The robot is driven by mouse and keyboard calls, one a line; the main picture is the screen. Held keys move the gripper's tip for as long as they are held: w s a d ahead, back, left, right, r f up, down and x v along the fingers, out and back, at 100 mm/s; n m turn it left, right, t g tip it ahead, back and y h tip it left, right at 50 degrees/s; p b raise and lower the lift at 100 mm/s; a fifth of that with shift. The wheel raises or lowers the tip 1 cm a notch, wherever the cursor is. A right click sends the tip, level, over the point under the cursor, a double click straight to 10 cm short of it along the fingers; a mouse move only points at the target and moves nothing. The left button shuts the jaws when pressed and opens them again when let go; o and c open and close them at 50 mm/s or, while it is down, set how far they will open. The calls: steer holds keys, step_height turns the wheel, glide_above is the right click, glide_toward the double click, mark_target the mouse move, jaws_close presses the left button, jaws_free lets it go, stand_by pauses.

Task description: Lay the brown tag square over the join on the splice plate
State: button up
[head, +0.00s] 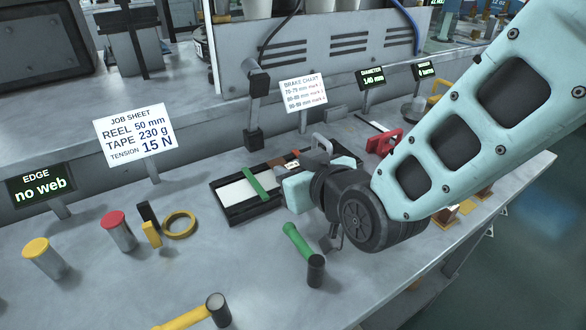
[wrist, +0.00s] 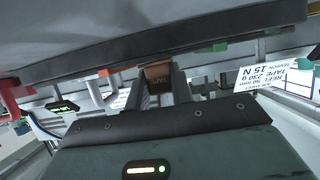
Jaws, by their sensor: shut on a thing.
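In the head view my gripper (head: 291,170) is over the right part of the splice plate (head: 232,214), a long black frame on the bench. A white strip (head: 236,195) lies along the plate, with a green bar (head: 256,184) across it. The join is not clear to see; my gripper and wrist cover part of that end. I cannot tell whether the tag touches the plate.
A green-handled tool (head: 298,242) stands in front of the plate. A yellow ring (head: 180,224) and a red-topped cylinder (head: 120,231) stand to the left. A red clamp-like part (head: 383,142) is beyond my wrist.

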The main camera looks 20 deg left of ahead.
mark_target(293, 166)
steer(key=shift+f, duration=0.15)
steer(key=o, duration=1.5)
steer(key=shift+r+p, duration=2.7)
steer(key=shift+r, duration=1.35)
steer(key=s+d+r+g+h+p, duration=0.1)
steer(key=s+d+g+h+p, duration=0.1)
steer(key=s+d, duration=0.3)
steer(key=s+d+r+m+g+h+p, duration=0.1)
steer(key=s+d+g+h, duration=0.3)
steer(key=d, duration=0.9)
steer(key=s+d+r+m+g+h+p, duration=0.1)
steer(key=s+d+r+g+h+p, duration=0.1)
steer(key=s+d, duration=0.6)
steer(key=shift+d+g+h+p, duration=0.4)
steer(key=shift+d+h+p, duration=0.35)
steer(key=shift+d, duration=0.3)
